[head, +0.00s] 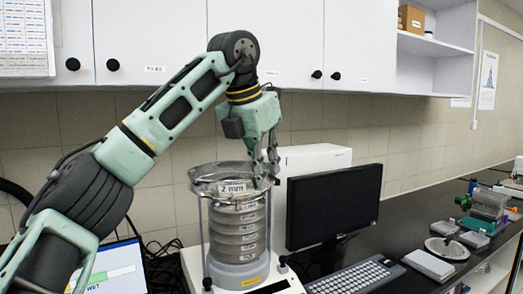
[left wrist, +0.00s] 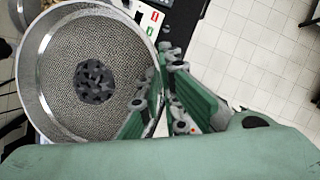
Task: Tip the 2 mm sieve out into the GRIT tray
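The 2 mm sieve (head: 232,188) is a round metal sieve with a labelled wall, at the top of the sieve stack and looking wider than the sieves below. In the left wrist view its mesh (left wrist: 65,125) holds a small heap of dark grey stones (left wrist: 94,82) near the middle. My left gripper (head: 266,178) is at the sieve's right rim. In the left wrist view its fingers (left wrist: 168,85) lie on both sides of the rim and look shut on it. The sieve looks about level. I cannot make out a GRIT label on any tray. My right gripper is out of view.
The shaker (head: 238,272) holds several more sieves (head: 238,235) between rods. A monitor (head: 333,205) and keyboard (head: 354,275) stand close on the right. Farther right are a white box (head: 429,264), a round pan (head: 457,252) and small grey containers (head: 474,239). Cupboards (head: 160,40) hang above.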

